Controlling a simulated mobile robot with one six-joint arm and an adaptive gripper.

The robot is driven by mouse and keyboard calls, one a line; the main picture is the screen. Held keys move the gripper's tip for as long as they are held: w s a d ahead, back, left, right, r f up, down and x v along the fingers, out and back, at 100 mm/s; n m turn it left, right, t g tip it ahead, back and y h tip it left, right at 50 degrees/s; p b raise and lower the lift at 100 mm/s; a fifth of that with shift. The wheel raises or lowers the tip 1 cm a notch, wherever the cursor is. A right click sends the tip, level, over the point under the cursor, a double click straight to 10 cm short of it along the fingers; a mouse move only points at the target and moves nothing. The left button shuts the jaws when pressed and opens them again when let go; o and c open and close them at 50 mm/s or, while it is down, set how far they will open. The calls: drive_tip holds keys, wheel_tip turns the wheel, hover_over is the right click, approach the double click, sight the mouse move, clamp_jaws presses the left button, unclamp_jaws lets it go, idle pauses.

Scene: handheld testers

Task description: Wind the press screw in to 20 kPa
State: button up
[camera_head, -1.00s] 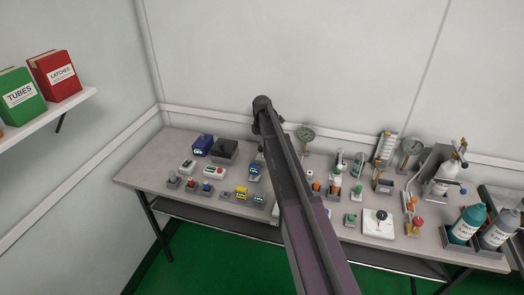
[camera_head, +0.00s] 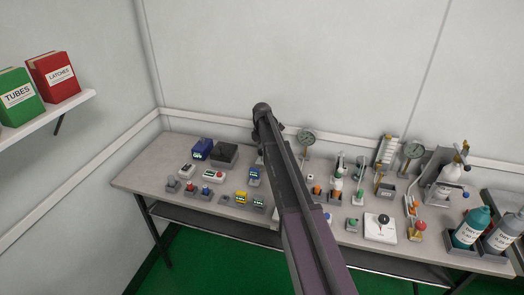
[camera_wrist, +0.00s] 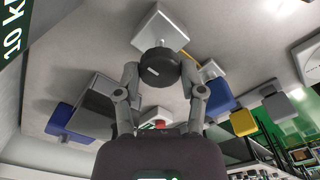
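In the wrist view the press screw shows as a round black knob (camera_wrist: 158,70) in front of a pale square block (camera_wrist: 160,30). The fingers of my gripper (camera_wrist: 159,78) stand on either side of the knob and appear to touch its rim. A dark panel with large white characters (camera_wrist: 12,32), cut off by the frame edge, reads "10 k" and part of a further letter. In the head view my arm covers the middle of the bench, and my gripper and the knob are hidden behind it.
The grey bench (camera_head: 150,178) carries several small testers left of my arm, with a dark box (camera_head: 224,154) behind them. A wall shelf (camera_head: 45,112) holds binders.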

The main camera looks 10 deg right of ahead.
drive_tip(key=shift+m, duration=0.4)
drive_tip(key=shift+c, duration=0.2)
drive_tip(key=m, duration=0.8)
drive_tip(key=shift+m, duration=0.3)
drive_tip(key=m, duration=1.4)
drive_tip(key=shift+m, duration=0.3)
drive_tip(key=m, duration=0.3)
drive_tip(key=shift+m, duration=0.3)
drive_tip(key=m, duration=0.4)
drive_tip(key=shift+m, duration=2.1)
